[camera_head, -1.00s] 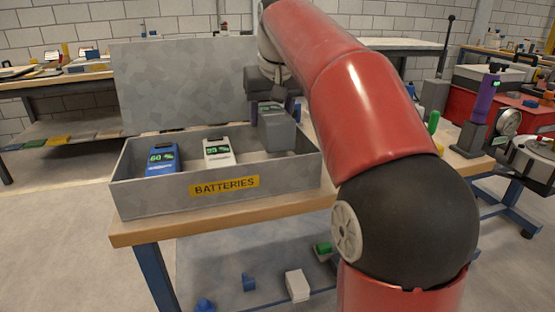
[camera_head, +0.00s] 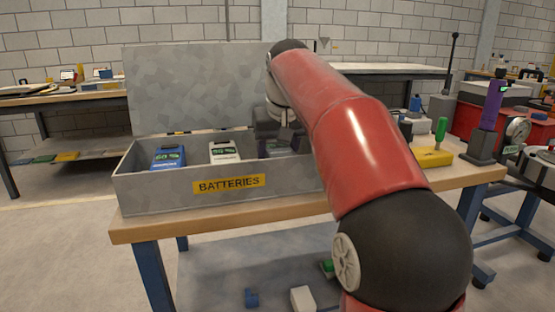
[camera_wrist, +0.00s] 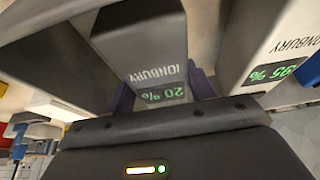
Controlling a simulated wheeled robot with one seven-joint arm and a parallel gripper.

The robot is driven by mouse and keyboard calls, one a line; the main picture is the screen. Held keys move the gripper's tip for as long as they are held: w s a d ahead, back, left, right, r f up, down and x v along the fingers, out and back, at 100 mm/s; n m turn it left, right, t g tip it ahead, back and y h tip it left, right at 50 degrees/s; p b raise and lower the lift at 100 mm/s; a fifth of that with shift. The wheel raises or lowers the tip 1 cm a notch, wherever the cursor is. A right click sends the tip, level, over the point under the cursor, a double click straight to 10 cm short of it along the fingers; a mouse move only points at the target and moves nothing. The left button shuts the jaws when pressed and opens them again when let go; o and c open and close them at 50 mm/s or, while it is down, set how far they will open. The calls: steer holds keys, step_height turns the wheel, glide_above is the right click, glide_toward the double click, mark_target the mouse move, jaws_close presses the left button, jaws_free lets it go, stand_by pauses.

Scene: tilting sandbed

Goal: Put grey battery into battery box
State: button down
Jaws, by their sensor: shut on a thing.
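The grey battery (camera_wrist: 140,42) shows in the wrist view, reading IONBURY and 20 %. My gripper (camera_wrist: 165,95) is shut on it, with purple fingers on either side. In the head view my gripper (camera_head: 279,138) is over the right part of the open battery box (camera_head: 170,200), labelled BATTERIES. The grey battery (camera_head: 278,149) is low inside the box there, mostly hidden by the box's front wall and my arm. I cannot tell whether it touches the box floor.
A blue battery (camera_head: 168,157) and a white battery (camera_head: 223,152) stand in the box; the white one, reading 95 %, shows in the wrist view (camera_wrist: 280,45). The raised lid (camera_head: 195,90) stands behind. A yellow block with a green handle (camera_head: 432,156) lies right on the bench.

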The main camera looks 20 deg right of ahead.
steer(key=shift+r, duration=0.15)
steer(key=c, duration=0.5)
jaws_free()
steer(key=p+v, duration=0.3)
steer(key=v, duration=0.9)
steer(key=shift+s, duration=0.1)
steer(key=shift+t, duration=0.6)
steer(key=s+f, duration=0.8)
steer(key=f, duration=0.1)
steer(key=s+a+f, duration=0.1)
steer(key=s+f, duration=0.7)
steer(key=f, duration=0.1)
steer(key=s+f, duration=0.8)
steer(key=f, duration=0.1)
steer(key=shift+s+a, duration=0.1)
steer(key=shift+a, duration=0.15)
